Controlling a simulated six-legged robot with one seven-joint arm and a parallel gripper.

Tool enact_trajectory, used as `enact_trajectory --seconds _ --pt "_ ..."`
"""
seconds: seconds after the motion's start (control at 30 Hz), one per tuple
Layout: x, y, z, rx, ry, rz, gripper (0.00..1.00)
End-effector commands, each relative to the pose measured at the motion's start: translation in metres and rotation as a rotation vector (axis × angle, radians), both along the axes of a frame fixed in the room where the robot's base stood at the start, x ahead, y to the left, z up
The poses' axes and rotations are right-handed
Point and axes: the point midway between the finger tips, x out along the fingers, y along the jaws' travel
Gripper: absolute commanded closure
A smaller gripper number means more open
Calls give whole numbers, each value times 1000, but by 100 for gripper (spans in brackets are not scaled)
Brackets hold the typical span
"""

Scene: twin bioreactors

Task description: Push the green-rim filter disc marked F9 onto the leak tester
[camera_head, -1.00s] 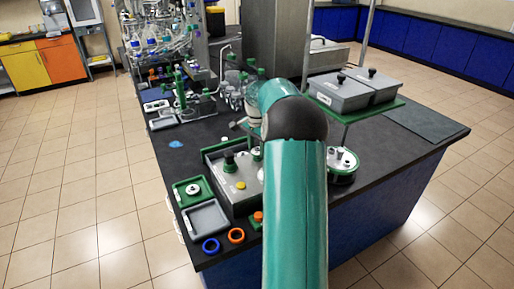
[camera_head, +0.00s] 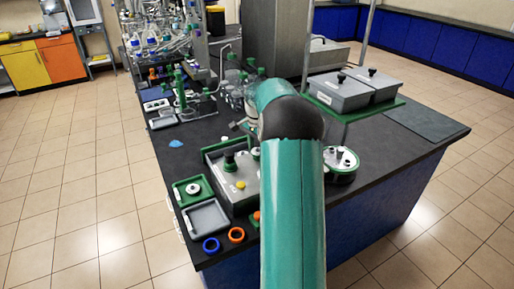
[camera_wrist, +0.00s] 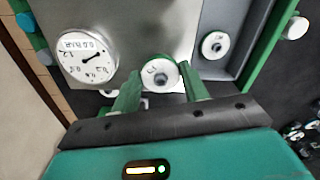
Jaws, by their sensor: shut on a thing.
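In the wrist view my gripper (camera_wrist: 158,92) has its two green fingers shut on a white filter disc (camera_wrist: 160,73) with a green rim. Its marking is too blurred to read. The disc is in front of a bare metal panel (camera_wrist: 150,25) with a round pressure gauge (camera_wrist: 88,57) reading 0.0 bar; I cannot tell whether they touch. The panel looks like part of the leak tester. In the head view a grey box with a green edge (camera_head: 213,165) stands on the bench, probably the tester. My arm hides the gripper and held disc there.
A second white disc (camera_wrist: 214,45) lies in a grey recess beside the panel. In the head view a green tray (camera_head: 180,198) holds a white disc. A grey tray (camera_head: 206,216), blue ring (camera_head: 211,245) and orange ring (camera_head: 236,235) lie near the bench edge.

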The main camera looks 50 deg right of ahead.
Motion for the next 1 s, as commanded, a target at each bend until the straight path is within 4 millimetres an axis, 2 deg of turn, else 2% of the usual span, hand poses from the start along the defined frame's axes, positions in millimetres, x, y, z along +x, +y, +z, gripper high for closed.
enact_trajectory --seconds 1.0 --pt "0 0 -7 0 0 0 77"
